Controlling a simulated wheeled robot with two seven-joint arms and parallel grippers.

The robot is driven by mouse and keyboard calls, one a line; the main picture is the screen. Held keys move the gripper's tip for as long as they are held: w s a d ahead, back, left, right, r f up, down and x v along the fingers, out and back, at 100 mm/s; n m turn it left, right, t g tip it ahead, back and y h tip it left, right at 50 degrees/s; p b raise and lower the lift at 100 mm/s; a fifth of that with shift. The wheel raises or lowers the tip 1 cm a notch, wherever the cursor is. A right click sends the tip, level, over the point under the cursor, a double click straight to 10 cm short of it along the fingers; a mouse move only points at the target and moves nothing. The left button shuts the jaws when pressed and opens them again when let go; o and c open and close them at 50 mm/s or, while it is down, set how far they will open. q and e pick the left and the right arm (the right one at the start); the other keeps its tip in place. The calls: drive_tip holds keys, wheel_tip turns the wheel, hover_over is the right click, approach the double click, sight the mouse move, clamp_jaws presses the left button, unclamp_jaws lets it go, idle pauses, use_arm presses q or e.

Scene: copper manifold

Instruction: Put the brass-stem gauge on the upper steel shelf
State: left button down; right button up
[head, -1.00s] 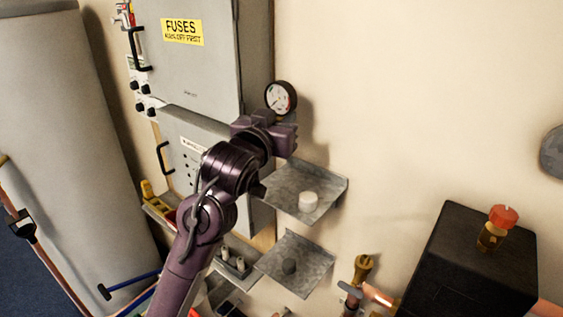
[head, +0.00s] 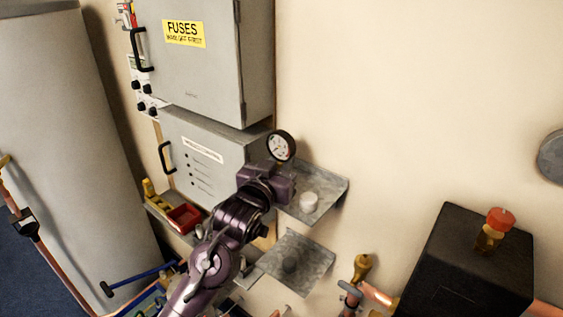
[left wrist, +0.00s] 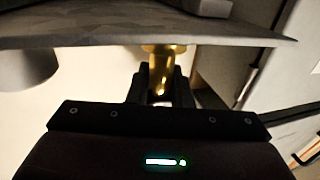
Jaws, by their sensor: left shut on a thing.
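The gauge (head: 281,146), with a round white dial and black rim, stands upright above my left gripper (head: 272,184). The gripper is shut on its brass stem (left wrist: 162,70), seen in the left wrist view. The upper steel shelf (head: 335,183) is behind and to the right of the gripper, which hides its left part. In the left wrist view the shelf plate (left wrist: 100,40) lies close to the stem's flared brass end. I cannot tell whether they touch. My right gripper is out of view.
The grey fuse cabinet (head: 220,75) borders the left side. A black box (head: 465,265) stands at the right.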

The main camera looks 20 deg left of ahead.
use_arm(q)
drive_tip(key=c, duration=1.3)
unclamp_jaws()
drive_tip(key=shift+r, duration=0.15)
drive_tip(key=s+a+b, duration=0.1)
drive_tip(key=s+b, duration=0.1)
drive_tip(key=s, duration=1)
drive_tip(key=shift+b, duration=0.3)
